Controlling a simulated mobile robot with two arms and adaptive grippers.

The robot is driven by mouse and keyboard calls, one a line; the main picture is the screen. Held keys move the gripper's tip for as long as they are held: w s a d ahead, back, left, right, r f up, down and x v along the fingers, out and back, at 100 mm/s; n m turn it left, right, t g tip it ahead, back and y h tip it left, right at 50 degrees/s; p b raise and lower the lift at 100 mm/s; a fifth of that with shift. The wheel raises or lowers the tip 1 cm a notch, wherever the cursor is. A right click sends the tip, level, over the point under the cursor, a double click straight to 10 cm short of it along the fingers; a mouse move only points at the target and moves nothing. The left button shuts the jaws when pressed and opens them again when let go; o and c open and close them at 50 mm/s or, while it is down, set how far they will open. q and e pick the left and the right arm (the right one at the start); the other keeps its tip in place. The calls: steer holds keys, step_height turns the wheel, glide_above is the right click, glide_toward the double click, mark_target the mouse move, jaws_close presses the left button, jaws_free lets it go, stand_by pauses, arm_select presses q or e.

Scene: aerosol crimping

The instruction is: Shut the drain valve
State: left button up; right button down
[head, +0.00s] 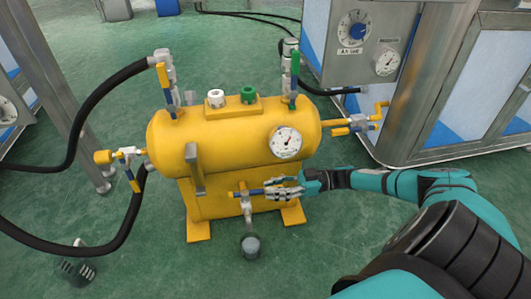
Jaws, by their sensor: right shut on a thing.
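The drain valve (245,202) sits low on the front of the yellow tank (230,145), on a vertical metal pipe. A dark grey cup-like part (250,246) is at the pipe's lower end. The valve's lever (256,192) has blue on it and lies about level, crosswise to the pipe, reaching right. My right gripper (285,188) comes in from the right and is shut on the lever's outer part; its fingers partly hide it. My left gripper does not show.
A dial gauge (285,142) is just above my right gripper. Other valves with levers stand on the tank's top, left end and right end (352,126). A black hose (95,105) loops at left. A panelled cabinet (470,100) stands at right. The green floor in front is mostly clear.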

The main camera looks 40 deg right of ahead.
steer(key=shift+w+d+g, duration=0.1)
steer(key=shift+w+g, duration=0.05)
steer(key=shift+g, duration=0.15)
steer(key=c, duration=1.3)
jaws_free()
steer(key=shift+o, duration=0.2)
steer(key=v, duration=1.2)
steer(key=shift+f, duration=0.15)
